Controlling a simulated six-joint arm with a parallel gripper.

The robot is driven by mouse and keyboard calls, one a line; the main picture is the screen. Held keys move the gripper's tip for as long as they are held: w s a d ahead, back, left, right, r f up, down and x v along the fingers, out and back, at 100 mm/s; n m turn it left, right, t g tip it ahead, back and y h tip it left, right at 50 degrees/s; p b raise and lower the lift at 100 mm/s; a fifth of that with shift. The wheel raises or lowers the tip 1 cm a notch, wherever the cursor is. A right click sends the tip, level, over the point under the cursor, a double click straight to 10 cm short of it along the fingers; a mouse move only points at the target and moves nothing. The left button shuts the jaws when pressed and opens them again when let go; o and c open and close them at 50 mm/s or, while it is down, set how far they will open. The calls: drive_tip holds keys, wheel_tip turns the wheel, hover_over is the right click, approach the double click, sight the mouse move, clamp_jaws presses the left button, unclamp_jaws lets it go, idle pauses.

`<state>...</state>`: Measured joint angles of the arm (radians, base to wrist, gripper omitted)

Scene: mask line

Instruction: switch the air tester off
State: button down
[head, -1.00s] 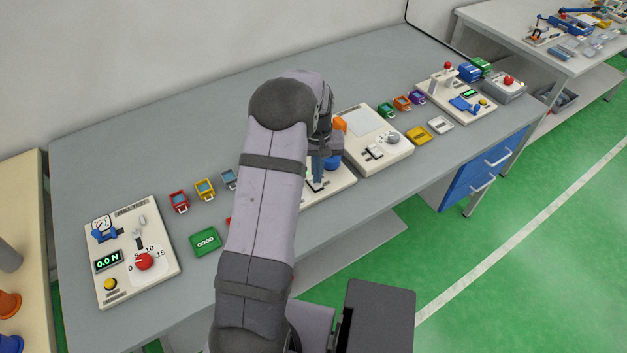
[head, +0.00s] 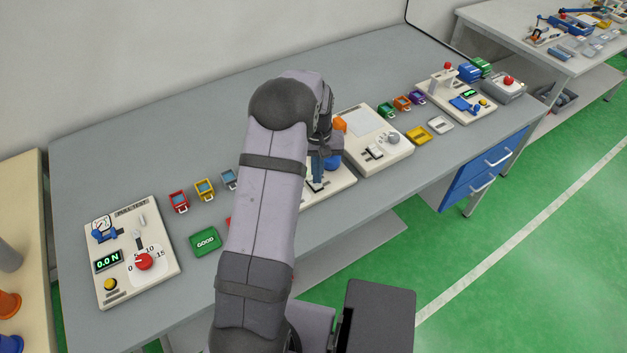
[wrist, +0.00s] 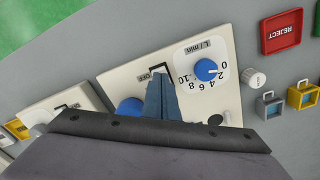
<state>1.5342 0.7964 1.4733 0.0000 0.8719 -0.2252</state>
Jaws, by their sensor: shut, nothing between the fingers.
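The air tester is a white panel (wrist: 120,78) with an L/min dial, whose blue hub (wrist: 206,69) sits beside its numbers, and a blue knob (wrist: 131,107). Its rocker switch (wrist: 158,70), with an OFF label beside it, is partly covered by my fingertips. My gripper (wrist: 159,82) is shut and empty, its tips at the switch; I cannot tell whether they touch it. In the head view my arm hides much of the air tester (head: 343,180), and my gripper (head: 316,178) points down over it.
A pull tester (head: 165,220) stands at the left, and another white panel (head: 400,152) close on the right. Small coloured frames and a green GOOD tray (head: 205,242) lie nearby. A red REJECT tray (wrist: 284,31) shows in the wrist view. The back of the bench is clear.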

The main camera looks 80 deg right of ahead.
drive_tip(key=shift+f+b, duration=0.45)
drive_tip(key=shift+f, duration=0.35)
idle(0.9)
drive_tip(key=shift+r, duration=0.1)
wheel_tip(320, 180, up, 7)
drive_tip(key=p, duration=0.5)
idle(0.4)
idle(0.4)
